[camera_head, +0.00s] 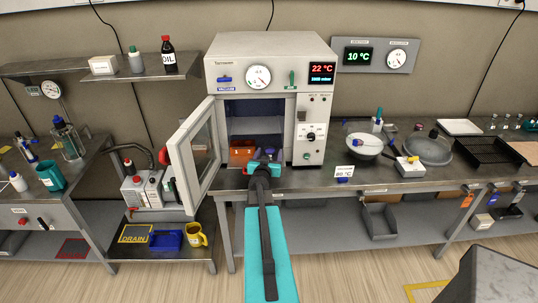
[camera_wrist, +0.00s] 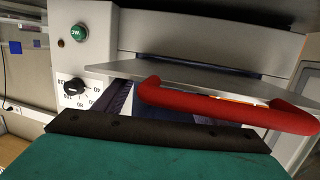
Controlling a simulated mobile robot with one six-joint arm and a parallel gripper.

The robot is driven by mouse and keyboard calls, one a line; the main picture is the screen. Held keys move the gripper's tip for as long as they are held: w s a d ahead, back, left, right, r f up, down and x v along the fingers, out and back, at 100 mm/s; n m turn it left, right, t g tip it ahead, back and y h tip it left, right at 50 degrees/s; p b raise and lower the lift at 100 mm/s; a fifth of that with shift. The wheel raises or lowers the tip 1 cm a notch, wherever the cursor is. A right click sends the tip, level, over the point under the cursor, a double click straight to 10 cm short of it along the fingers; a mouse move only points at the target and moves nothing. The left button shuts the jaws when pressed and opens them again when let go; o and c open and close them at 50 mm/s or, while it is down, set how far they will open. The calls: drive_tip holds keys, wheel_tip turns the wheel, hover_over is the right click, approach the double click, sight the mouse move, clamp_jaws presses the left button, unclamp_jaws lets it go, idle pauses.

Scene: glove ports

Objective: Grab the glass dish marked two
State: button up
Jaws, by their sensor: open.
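No glass dish with a readable mark two shows in either view. The open vacuum oven (camera_head: 267,46) stands on the middle bench, its windowed door (camera_head: 195,150) swung out to the left. An orange-red box (camera_head: 241,152) sits low in its chamber. My gripper (camera_head: 264,172) is open at the chamber's front edge, right of that box. My arm hides part of the opening. The wrist view appears upside down. It shows a grey metal plate (camera_wrist: 225,80) with a red handle (camera_wrist: 230,106) close to my gripper. Nothing shows held between the jaws.
On the right bench stand a white bowl (camera_head: 364,146), a grey round dish (camera_head: 425,150) and a black rack (camera_head: 488,150). The oven door limits room on the left, beside a pump (camera_head: 143,188).

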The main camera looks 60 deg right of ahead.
drive_tip(key=shift+w+d, duration=0.15)
drive_tip(key=shift+d, duration=0.2)
idle(0.3)
drive_tip(key=c, duration=1.2)
drive_tip(key=shift+o, duration=0.2)
drive_tip(key=shift+r, duration=0.15)
wheel_tip(320, 180, up, 18)
drive_tip(key=p, duration=0.8)
drive_tip(key=shift+f, duration=0.2)
